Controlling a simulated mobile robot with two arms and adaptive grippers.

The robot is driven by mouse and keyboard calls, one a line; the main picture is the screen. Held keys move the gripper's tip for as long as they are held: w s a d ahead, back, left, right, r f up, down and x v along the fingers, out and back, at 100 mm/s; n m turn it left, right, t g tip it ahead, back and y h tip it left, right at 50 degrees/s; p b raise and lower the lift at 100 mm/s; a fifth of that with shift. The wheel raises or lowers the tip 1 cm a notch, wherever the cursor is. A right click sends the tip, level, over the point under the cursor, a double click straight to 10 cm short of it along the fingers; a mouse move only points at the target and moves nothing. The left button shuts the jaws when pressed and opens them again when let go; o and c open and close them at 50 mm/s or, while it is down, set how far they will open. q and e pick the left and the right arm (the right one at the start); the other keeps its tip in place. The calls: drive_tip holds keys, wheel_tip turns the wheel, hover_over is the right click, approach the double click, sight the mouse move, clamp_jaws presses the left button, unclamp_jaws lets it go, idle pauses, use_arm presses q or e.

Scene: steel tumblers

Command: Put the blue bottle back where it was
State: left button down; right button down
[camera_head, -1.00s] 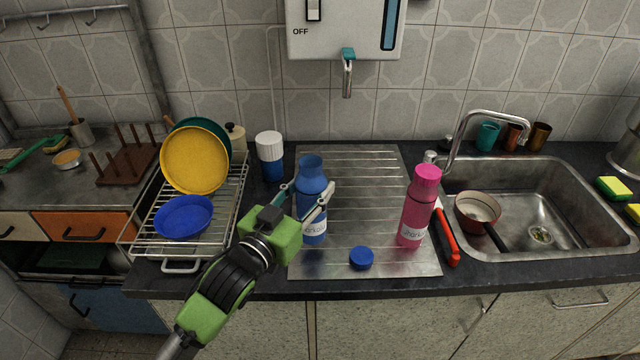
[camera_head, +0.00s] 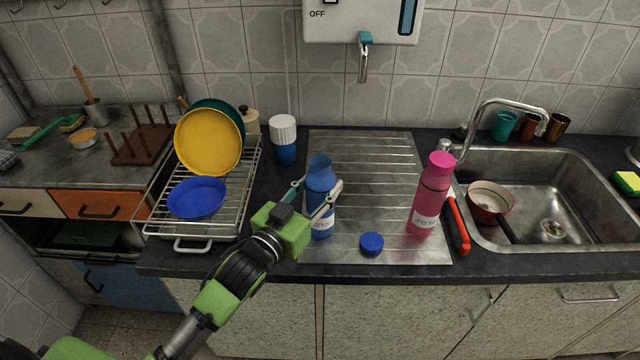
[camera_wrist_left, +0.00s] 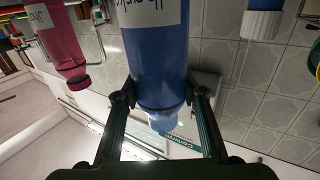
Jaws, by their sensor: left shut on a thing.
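The blue bottle (camera_head: 320,180) is upright over the left part of the ribbed steel drainboard (camera_head: 390,160), its white label facing front. I cannot tell whether its base touches the board. My left gripper (camera_head: 322,200) is shut on the bottle, one finger on each side. The left wrist view shows the bottle (camera_wrist_left: 157,60) between both fingers (camera_wrist_left: 160,115). A loose blue cap (camera_head: 371,243) lies on the drainboard's front part, right of the bottle. My right gripper is in neither view.
A pink bottle (camera_head: 430,195) stands to the right, beside a red-handled tool (camera_head: 459,225) and the sink (camera_head: 560,165). A dish rack (camera_head: 235,200) with plates and a blue bowl (camera_head: 197,198) stands left. A white-capped blue container (camera_head: 284,140) is behind. The drainboard's back middle is clear.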

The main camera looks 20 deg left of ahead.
use_arm(q)
drive_tip(key=c, duration=1.4)
unclamp_jaws()
drive_tip(key=shift+o, duration=0.5)
drive_tip(key=shift+r, duration=0.15)
drive_tip(key=shift+s, duration=0.35)
drive_tip(key=b+v, duration=0.1)
drive_tip(key=v, duration=1)
drive_tip(key=shift+s, duration=0.15)
drive_tip(key=shift+a, duration=0.1)
